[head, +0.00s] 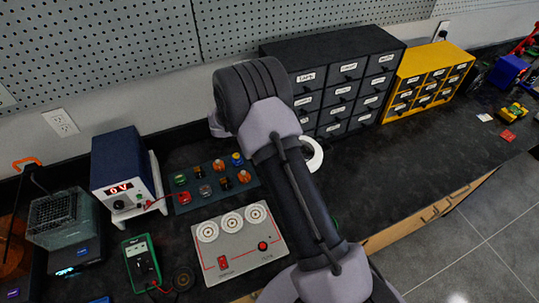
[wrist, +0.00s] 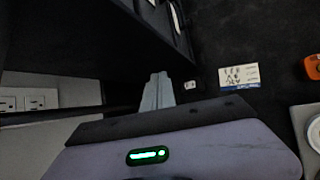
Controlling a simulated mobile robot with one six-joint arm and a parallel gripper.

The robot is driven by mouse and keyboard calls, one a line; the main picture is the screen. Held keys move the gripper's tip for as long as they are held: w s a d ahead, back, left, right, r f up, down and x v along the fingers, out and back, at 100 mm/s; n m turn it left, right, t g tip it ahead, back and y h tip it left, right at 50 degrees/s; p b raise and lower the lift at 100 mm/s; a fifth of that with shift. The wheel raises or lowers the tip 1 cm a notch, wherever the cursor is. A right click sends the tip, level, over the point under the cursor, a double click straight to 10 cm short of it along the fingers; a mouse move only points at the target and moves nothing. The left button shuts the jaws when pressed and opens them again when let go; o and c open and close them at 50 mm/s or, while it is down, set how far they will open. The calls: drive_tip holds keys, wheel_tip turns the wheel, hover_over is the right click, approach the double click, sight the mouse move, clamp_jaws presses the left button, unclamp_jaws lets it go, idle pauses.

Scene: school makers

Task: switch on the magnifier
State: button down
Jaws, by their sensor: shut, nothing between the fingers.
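A white ring (head: 313,153), which looks like the magnifier's head, shows in the head view just right of my arm and in front of the black drawer cabinet. My arm hides the rest of it, and I cannot see its switch. My gripper shows in the wrist view as two grey fingers (wrist: 157,88) close together, shut and empty. In the head view my arm hides the gripper. I cannot tell its distance from the white ring.
The black drawer cabinet (head: 345,85) and yellow drawer unit (head: 430,78) stand against the wall.

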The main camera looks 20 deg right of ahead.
drive_tip(key=f+b, duration=0.1)
drive_tip(key=f, duration=0.1)
drive_tip(key=f+b, duration=0.2)
drive_tip(key=f, duration=0.1)
drive_tip(key=s+f+b, duration=0.1)
drive_tip(key=f+b, duration=0.1)
drive_tip(key=shift+f, duration=0.4)
drive_tip(key=shift+f+b, duration=0.5)
drive_tip(key=shift+b, duration=0.25)
idle(1.1)
drive_tip(key=shift+s+f+b, duration=0.1)
drive_tip(key=shift+f+b, duration=0.35)
drive_tip(key=shift+b, duration=0.15)
drive_tip(key=shift+f+b, duration=0.25)
drive_tip(key=shift+b, duration=0.05)
drive_tip(key=shift+r, duration=0.1)
idle(0.5)
drive_tip(key=shift+r+p, duration=0.4)
drive_tip(key=shift+r, duration=0.2)
drive_tip(key=shift+r, duration=0.1)
